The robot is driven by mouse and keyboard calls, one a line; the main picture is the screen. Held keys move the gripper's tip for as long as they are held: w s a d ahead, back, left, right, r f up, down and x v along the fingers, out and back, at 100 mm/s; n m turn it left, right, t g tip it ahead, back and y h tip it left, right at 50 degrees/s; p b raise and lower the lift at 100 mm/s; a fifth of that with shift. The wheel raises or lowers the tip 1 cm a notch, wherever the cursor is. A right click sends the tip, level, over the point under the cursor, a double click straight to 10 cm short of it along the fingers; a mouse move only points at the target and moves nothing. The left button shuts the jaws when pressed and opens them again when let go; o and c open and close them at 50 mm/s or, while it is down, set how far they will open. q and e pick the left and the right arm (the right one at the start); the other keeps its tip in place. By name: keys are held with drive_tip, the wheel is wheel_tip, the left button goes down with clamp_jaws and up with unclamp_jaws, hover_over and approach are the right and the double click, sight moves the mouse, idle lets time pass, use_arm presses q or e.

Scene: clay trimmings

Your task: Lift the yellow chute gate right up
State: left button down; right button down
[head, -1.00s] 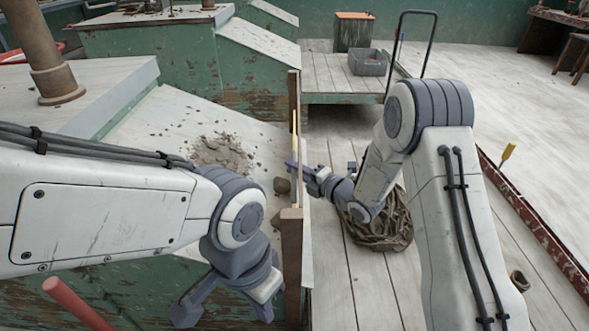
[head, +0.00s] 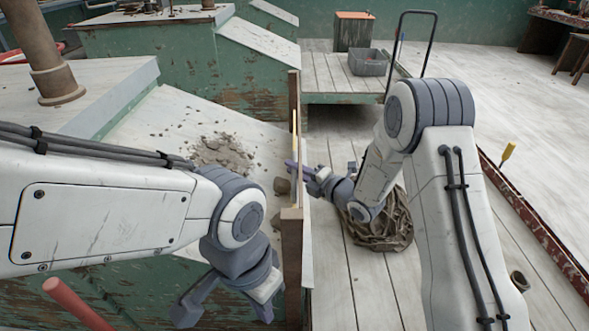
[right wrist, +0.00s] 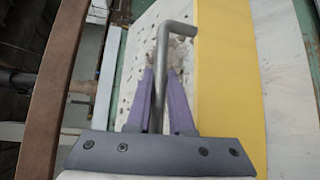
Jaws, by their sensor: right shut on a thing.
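The yellow chute gate (head: 295,145) shows edge-on in the head view as a thin strip between brown wooden posts at the right end of the sloped chute. It is a broad yellow board (right wrist: 225,80) in the right wrist view, with a bent grey metal handle (right wrist: 161,75) beside it. My right gripper (head: 291,165) has its purple fingers (right wrist: 161,100) shut on this handle. How high the gate stands is hard to tell. My left gripper (head: 225,310) is open and empty low in the head view, left of the near post.
Grey clay trimmings (head: 222,153) lie on the pale chute (head: 165,125), with a lump (head: 282,186) near the gate. A crumpled sack (head: 385,228) lies on the planks right of the gate. A grey bin (head: 368,62) stands farther back.

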wheel_tip(320, 180, up, 4)
drive_tip(key=shift+r+p, duration=0.2)
drive_tip(key=shift+p, duration=0.6)
drive_tip(key=shift+f, duration=0.1)
drive_tip(key=c, duration=0.8)
unclamp_jaws()
drive_tip(key=shift+d, duration=0.1)
drive_tip(key=p+v, duration=0.1)
drive_tip(key=v, duration=0.9)
drive_tip(key=shift+s, duration=0.2)
drive_tip(key=shift+d+f, duration=0.1)
drive_tip(key=shift+f, duration=0.05)
